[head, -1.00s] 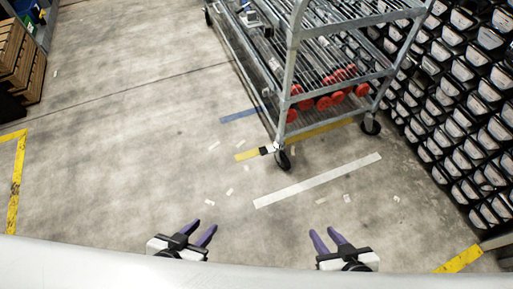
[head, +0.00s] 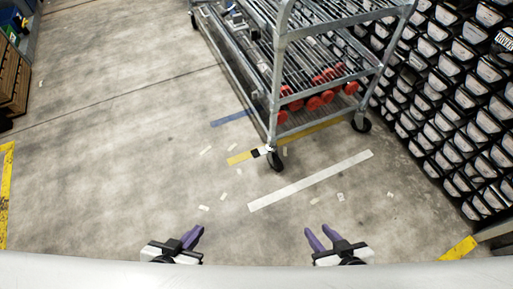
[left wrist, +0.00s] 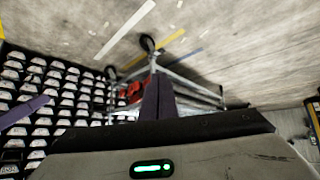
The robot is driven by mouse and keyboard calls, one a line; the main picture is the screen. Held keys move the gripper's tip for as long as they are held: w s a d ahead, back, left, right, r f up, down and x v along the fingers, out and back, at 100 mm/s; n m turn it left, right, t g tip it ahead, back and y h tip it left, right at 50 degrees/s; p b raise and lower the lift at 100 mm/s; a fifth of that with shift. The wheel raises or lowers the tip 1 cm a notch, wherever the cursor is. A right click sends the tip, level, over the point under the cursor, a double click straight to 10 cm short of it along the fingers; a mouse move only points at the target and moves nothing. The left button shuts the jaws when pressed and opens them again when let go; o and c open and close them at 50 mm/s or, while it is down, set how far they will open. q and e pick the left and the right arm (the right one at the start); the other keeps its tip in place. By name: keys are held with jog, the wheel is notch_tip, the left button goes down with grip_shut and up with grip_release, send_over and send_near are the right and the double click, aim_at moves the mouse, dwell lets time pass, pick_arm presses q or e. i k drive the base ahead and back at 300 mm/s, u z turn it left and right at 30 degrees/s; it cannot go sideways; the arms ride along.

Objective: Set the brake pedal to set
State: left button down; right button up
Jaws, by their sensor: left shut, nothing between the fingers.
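A grey wire cart (head: 275,95) stands ahead of me. A small black-and-white part (head: 262,152) sits low beside its near caster (head: 275,160); it may be the brake pedal, but it is too small to tell its position. My left gripper (head: 193,236) has its purple fingers together and empty, above bare floor, in front and to the left of the caster. In the left wrist view the closed fingers (left wrist: 158,100) overlap the cart. My right gripper (head: 322,236) has its fingers apart and empty, to the right of the caster. Neither gripper touches the cart.
Red-ended items (head: 315,100) lie on the cart's lower shelf. A rack of black bins (head: 450,100) stands at the right. A wooden crate (head: 12,75) is at the far left. The taped floor between me and the cart is clear except for paper scraps.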

aim_at(255, 153)
jog(key=z, duration=0.2)
jog(key=i, duration=1.25)
jog(key=z, duration=0.6)
